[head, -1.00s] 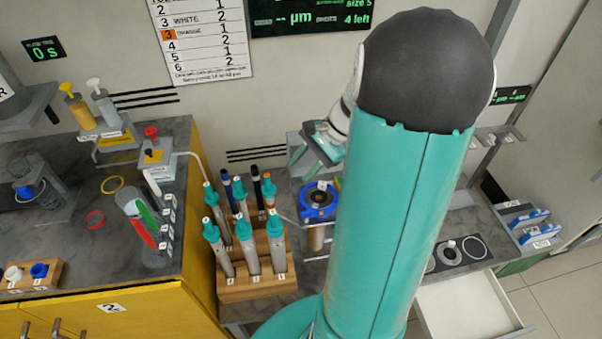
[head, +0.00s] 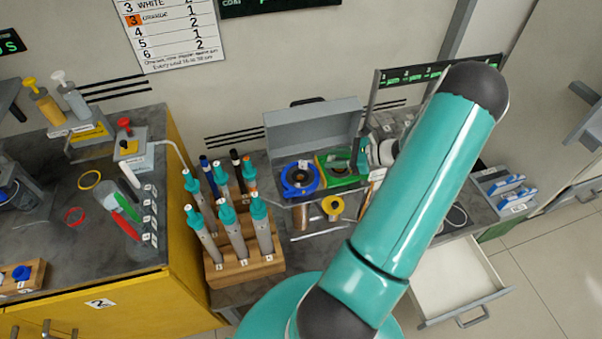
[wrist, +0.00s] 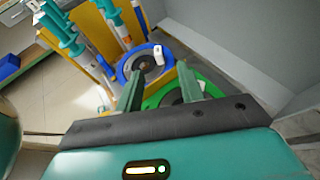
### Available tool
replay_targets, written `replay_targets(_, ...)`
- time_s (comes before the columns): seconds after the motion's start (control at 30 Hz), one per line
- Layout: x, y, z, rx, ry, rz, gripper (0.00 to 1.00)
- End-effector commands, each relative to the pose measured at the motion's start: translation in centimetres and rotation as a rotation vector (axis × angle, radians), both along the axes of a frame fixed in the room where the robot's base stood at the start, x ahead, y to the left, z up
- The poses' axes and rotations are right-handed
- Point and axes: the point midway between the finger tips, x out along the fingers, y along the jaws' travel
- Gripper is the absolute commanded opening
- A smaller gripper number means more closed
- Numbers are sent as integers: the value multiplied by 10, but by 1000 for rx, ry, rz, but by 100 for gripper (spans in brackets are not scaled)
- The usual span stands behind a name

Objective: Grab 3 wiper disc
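The wiper discs look to be the coloured rings at the grey case. A blue ring (head: 299,179) with a small white label sits on the left, and a green one (head: 340,165) sits beside it. A yellow ring (head: 333,207) is below them at the front. No disc number is readable. In the wrist view the blue ring (wrist: 146,63) lies ahead, and the green ring (wrist: 160,98) lies under and between my fingers. My gripper (wrist: 159,84) is open with nothing visible between its fingers. In the head view it is mostly hidden behind my arm.
The grey case lid (head: 314,133) stands upright behind the discs. A wooden rack (head: 244,263) with several teal-capped tools is at the left. An open white drawer (head: 450,283) is at the lower right. Blue-and-white items (head: 508,190) lie on the right bench.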

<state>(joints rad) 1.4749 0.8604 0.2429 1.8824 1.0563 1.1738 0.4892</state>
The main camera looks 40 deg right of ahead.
Motion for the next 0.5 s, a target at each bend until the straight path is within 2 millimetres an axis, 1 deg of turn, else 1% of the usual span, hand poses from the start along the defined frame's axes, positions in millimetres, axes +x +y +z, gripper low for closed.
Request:
replay_targets(0.03,9,6,-4,2,0,4,38)
replay_targets(0.13,22,14,-11,2,0,2,38)
replay_targets(0.2,28,18,-14,1,0,2,38)
replay_targets(0.37,36,24,-18,0,1,3,38)
replay_targets(0.5,50,35,-27,3,0,3,38)
